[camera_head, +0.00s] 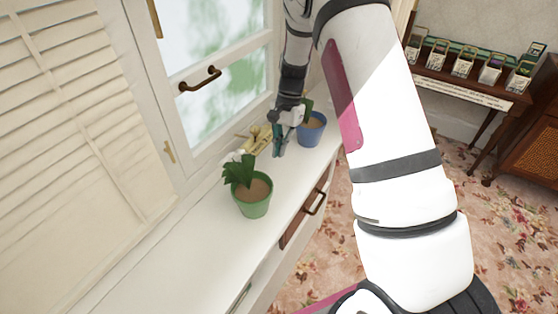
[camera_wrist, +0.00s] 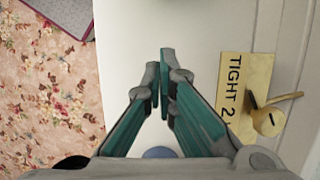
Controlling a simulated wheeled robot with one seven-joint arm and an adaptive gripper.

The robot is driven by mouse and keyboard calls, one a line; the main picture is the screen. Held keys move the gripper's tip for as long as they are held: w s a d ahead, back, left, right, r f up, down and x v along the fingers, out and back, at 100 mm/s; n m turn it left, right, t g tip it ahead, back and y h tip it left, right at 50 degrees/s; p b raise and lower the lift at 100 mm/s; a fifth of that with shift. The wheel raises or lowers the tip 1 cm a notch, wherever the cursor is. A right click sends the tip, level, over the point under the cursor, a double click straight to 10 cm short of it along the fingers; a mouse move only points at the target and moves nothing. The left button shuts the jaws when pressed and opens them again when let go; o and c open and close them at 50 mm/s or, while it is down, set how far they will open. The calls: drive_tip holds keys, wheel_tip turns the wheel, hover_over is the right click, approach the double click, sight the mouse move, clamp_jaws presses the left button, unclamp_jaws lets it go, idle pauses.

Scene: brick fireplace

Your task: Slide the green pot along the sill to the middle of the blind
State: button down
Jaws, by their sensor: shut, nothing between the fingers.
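The green pot (camera_head: 254,207) stands upright on the white sill (camera_head: 190,258), with a dark-leaved plant in it. The louvred blind (camera_head: 62,120) is to the left, behind the sill. My gripper (camera_head: 279,152) points down over the sill, behind the green pot and in front of the blue pot, apart from the green pot. In the wrist view my gripper (camera_wrist: 160,82) is shut with nothing between the fingertips, above the bare sill (camera_wrist: 195,30). The green pot is out of the wrist view.
A blue pot (camera_head: 311,133) with a plant stands beyond my gripper; a bit of blue shows in the wrist view (camera_wrist: 158,153). A brass latch plate lettered "TIGHT 2" (camera_wrist: 237,78) lies by the window. The sill left of the green pot is clear.

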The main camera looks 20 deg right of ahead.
sight(276, 182)
drive_tip(key=p+x, duration=0.1)
drive_tip(key=x, duration=0.8)
drive_tip(key=shift+s+f, duration=0.2)
drive_tip(key=shift+s+a+r+p, duration=0.15)
drive_tip(key=shift+s+a+p, duration=0.2)
drive_tip(key=shift+a, duration=0.2)
drive_tip(key=shift+s+a+r+p, duration=0.15)
drive_tip(key=shift+s+a+p, duration=0.25)
drive_tip(key=shift+a, duration=0.15)
drive_tip(key=shift+s+a+f, duration=0.1)
drive_tip(key=shift+s+a, duration=0.2)
drive_tip(key=shift+a, duration=0.25)
